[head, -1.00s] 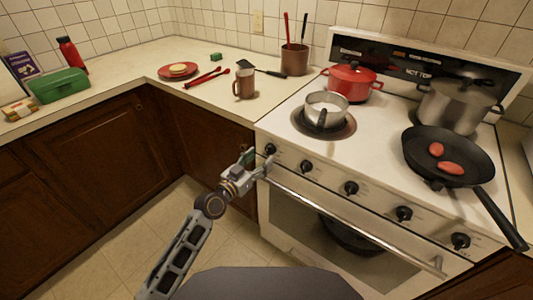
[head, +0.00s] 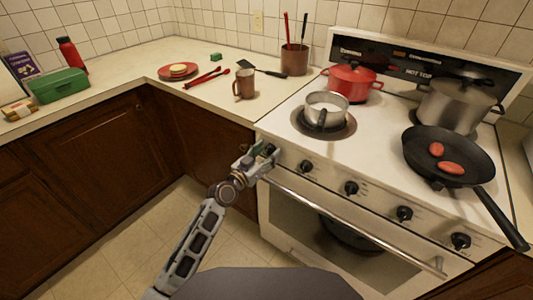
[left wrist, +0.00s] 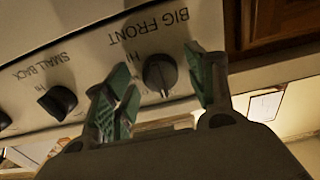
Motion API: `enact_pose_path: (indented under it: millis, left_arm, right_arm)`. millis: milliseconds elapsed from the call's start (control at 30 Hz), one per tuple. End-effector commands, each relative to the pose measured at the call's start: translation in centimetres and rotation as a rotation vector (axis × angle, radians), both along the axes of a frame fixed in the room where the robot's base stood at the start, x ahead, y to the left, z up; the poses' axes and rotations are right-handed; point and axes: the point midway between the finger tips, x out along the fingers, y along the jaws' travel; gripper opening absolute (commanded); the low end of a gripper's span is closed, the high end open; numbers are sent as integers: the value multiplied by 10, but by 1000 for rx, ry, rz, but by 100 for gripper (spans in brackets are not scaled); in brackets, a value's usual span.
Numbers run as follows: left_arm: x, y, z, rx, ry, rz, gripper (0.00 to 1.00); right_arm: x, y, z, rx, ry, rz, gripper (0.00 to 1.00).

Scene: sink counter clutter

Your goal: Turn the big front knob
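The big front knob (left wrist: 160,72) is a dark round knob on the white stove panel, under the label "BIG FRONT", which reads upside down in the left wrist view. My left gripper (left wrist: 165,88) is open, with one green-padded finger on each side of the knob. Gaps show between the knob and the fingers; I cannot tell whether the fingertips touch the panel. In the head view my left gripper (head: 266,153) is at the left end of the stove's knob row and largely hides this knob. My right gripper is not in view.
The small back knob (left wrist: 57,102) is beside it on the panel. The oven handle (head: 350,226) runs below the knobs. A frying pan (head: 470,175) has its handle over the stove's front edge. A saucepan (head: 327,106) and red pot (head: 352,80) stand on the stove.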

Motion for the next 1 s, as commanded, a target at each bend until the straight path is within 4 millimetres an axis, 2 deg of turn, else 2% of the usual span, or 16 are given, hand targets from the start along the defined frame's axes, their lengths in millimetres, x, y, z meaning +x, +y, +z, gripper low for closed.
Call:
enact_pose_path:
  millis: [67,300,567,833,1000]
  left_arm:
    - [0,0,0,0,0,0,43]
    - [0,0,0,0,0,0,12]
    - [0,1,-1,32,-22,1,11]
    - [0,0,0,97,-72,0,11]
    - [0,0,0,101,-74,1,11]
  right_arm:
    - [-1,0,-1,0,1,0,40]
    - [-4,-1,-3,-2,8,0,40]
    - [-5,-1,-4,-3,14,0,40]
    - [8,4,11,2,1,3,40]
    - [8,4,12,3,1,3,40]
